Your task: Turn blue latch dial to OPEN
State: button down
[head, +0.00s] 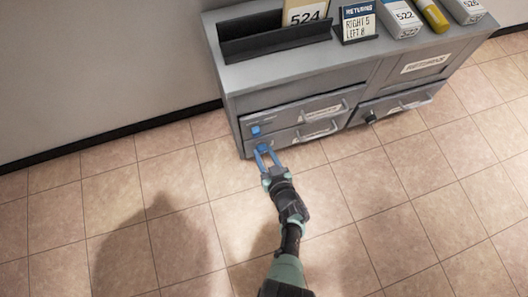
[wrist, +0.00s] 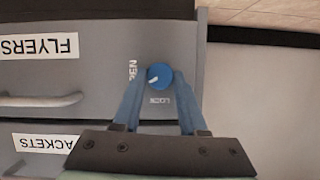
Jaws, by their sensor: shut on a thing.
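The blue latch dial (wrist: 159,76) is a round knob on the grey front of the FLYERS drawer, seen upside down in the wrist view. A pale mark on it appears to point to the lower left in that view. The word OPEN (wrist: 133,70), partly covered, is printed left of the dial, and LOCK (wrist: 160,100) is below it. My gripper (wrist: 160,78) has its blue fingers on both sides of the dial, shut on it. In the head view, my gripper (head: 263,153) reaches the lower left drawer, and the dial (head: 262,148) shows there only in part.
Another blue dial (head: 256,130) is on the drawer above. The grey cabinet (head: 290,68) carries a black rack (head: 275,43), a RETURNS sign (head: 358,22) and several boxes. A dark knob (head: 371,117) is on the right side. The tiled floor (head: 120,215) in front is clear.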

jog(key=shift+d+f+m+y+b, duration=0.1)
jog(key=shift+m+y+b, duration=0.3)
jog(key=shift+m, duration=0.2)
jog(key=shift+d+f+m+y+b, duration=0.1)
jog(key=shift+m+y+b, duration=0.15)
jog(key=shift+m+y, duration=0.25)
jog(key=shift+m+y+b, duration=0.3)
jog(key=shift+m+b, duration=0.1)
jog(key=shift+m, duration=0.3)
jog(key=shift+r+m, duration=0.1)
jog(key=shift+m, duration=0.2)
jog(key=shift+c, duration=2.2)
grip_release()
jog(key=p+v, duration=0.6)
jog(key=v, duration=0.6)
jog(key=shift+s+d+r, duration=0.2)
jog(key=shift+d, duration=0.2)
